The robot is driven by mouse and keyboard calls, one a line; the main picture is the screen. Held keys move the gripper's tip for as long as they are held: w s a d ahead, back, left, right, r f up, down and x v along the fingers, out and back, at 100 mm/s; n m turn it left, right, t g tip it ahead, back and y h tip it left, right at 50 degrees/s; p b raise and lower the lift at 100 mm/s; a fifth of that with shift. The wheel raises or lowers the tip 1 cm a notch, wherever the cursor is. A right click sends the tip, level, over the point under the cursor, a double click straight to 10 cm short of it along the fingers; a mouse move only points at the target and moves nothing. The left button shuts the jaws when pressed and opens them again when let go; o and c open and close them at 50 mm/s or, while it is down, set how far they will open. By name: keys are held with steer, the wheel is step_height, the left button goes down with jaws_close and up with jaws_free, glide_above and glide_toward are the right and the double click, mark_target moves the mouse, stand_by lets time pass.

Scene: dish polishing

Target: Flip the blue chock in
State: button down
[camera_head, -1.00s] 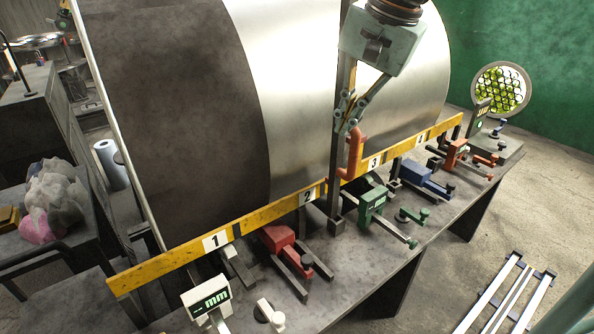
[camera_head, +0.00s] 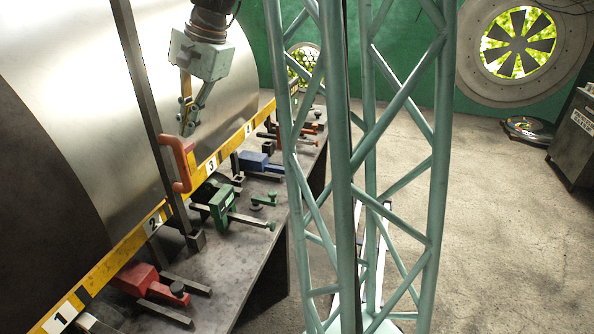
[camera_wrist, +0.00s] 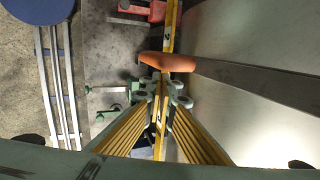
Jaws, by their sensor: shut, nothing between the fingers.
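The blue chock (camera_head: 252,162) sits on the bench beside the yellow numbered strip, past the number 3 in the head view. A dark blue patch (camera_wrist: 142,152) near the bottom of the wrist view may be the same chock, partly hidden by my fingers. My gripper (camera_head: 188,128) is shut and empty, pointing down in front of the metal sheet. In the wrist view its fingertips (camera_wrist: 160,92) meet beside the yellow strip. An orange handle (camera_head: 180,165) on an upright bar is just below the fingertips. I cannot tell whether they touch it.
A green chock (camera_head: 222,210) and a red chock (camera_head: 138,280) stand nearer on the bench (camera_head: 235,265). Orange parts (camera_head: 298,128) lie farther along. The large curved metal sheet (camera_head: 90,90) fills the left. Open concrete floor (camera_head: 490,210) lies right.

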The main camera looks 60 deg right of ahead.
steer(key=w+d+f+m+t, duration=0.1)
steer(key=d+f+m, duration=0.2)
steer(key=d+f, duration=0.5)
steer(key=d+f+m+y, duration=0.1)
steer(key=d+f+m, duration=0.2)
steer(key=d, duration=0.9)
steer(key=w+d+f+m+t, duration=0.1)
steer(key=d+f+m, duration=0.2)
steer(key=d+f, duration=0.5)
steer(key=s+d+f+m+t, duration=0.1)
steer(key=s+d+f, duration=0.3)
steer(key=d, duration=0.4)
steer(key=s+d+f+m+t, duration=0.1)
steer(key=s+d+f+m, duration=0.3)
steer(key=d+f, duration=0.3)
steer(key=s+d+f+m, duration=0.3)
steer(key=s+d+f, duration=0.2)
steer(key=d, duration=0.6)
steer(key=shift+d+f+t+b, duration=0.25)
steer(key=shift+f+t+b, duration=0.15)
steer(key=shift+f, duration=0.05)
steer(key=x, duration=0.4)
steer(key=w+x, duration=0.1)
steer(key=x, duration=0.3)
steer(key=r+b+x, duration=0.1)
steer(key=x, duration=0.2)
steer(key=shift+w+f, duration=0.2)
steer(key=shift+w, duration=0.25)
steer(key=shift+w+a, duration=0.2)
steer(key=shift+w, duration=0.5)
